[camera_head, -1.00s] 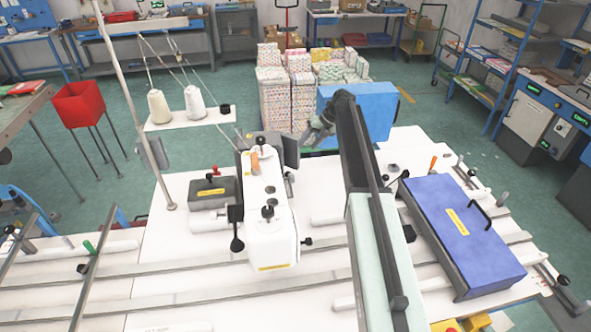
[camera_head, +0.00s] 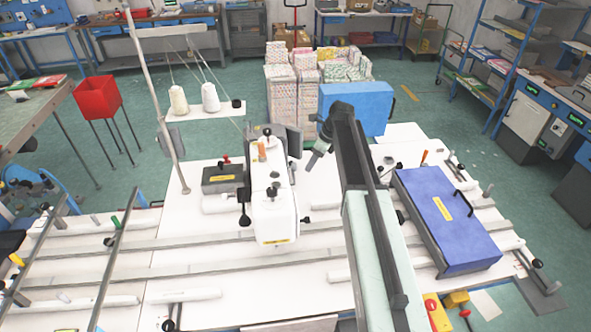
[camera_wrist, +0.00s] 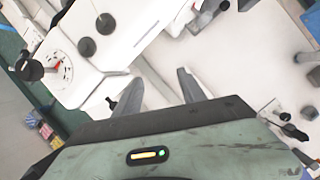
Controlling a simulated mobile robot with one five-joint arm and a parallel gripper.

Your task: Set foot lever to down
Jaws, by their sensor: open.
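The white sewing machine (camera_head: 272,212) stands at the middle of the white table. Small black-knobbed levers stick out of its head, one on the left side (camera_head: 244,221) and one on the right side (camera_head: 306,220). I cannot tell for sure which is the foot lever. My gripper (camera_head: 313,167) hangs above the table to the right of the machine, pointing down, apart from it. In the wrist view its two fingers (camera_wrist: 158,88) are spread with nothing between them. A small black knob (camera_wrist: 111,103) on the machine shows beside the left finger.
A blue box (camera_head: 447,215) with a black handle lies on the table at right. A dark grey box (camera_head: 222,178) sits left of the machine. Thread cones (camera_head: 210,97) stand on a shelf behind. Metal rails (camera_head: 190,254) cross the front. White table is bare between machine and arm.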

